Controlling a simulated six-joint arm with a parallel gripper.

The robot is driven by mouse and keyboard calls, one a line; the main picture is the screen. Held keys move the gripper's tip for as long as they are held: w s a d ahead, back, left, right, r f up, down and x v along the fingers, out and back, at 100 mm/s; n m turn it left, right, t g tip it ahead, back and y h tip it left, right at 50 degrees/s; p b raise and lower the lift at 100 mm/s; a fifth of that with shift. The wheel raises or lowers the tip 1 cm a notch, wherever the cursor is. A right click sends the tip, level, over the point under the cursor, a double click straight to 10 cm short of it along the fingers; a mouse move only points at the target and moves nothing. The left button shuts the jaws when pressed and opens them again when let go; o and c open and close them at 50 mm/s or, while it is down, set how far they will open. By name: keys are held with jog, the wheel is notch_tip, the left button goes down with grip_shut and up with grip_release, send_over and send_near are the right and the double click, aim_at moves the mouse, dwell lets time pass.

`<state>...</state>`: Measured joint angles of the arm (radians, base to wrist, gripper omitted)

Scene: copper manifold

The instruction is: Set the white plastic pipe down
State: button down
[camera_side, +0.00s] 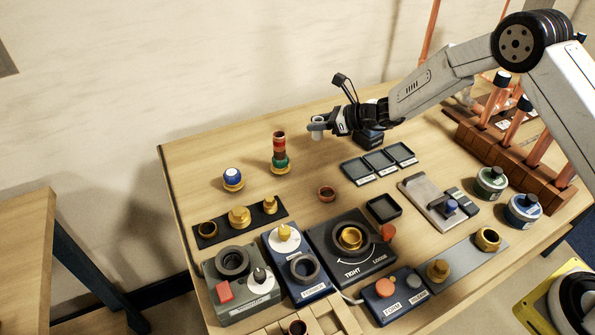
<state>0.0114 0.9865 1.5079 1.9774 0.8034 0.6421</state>
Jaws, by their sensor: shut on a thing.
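The white plastic pipe (318,131) is a short pale cylinder held upright at the far side of the table. My gripper (318,126) is shut on it, with the arm reaching in from the upper right. The pipe's lower end shows below the fingers. I cannot tell whether it touches the wooden table (215,150) or hangs above it. Part of the pipe is hidden by the fingers.
A stacked copper and green piece (279,150) stands left of the gripper. Dark shallow trays (379,163) lie to the right and nearer. A small copper ring (326,194) sits mid-table. Bare wood surrounds the ring and the table's far left.

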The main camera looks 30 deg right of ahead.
jog(key=shift+w+f, duration=0.1)
jog(key=shift+f, duration=0.05)
jog(key=shift+w+f, duration=0.15)
jog(key=shift+f, duration=1.55)
jog(key=shift+f, duration=0.15)
jog(key=shift+c, duration=1.8)
grip_release()
jog(key=shift+r, duration=0.2)
jog(key=shift+v, duration=5.95)
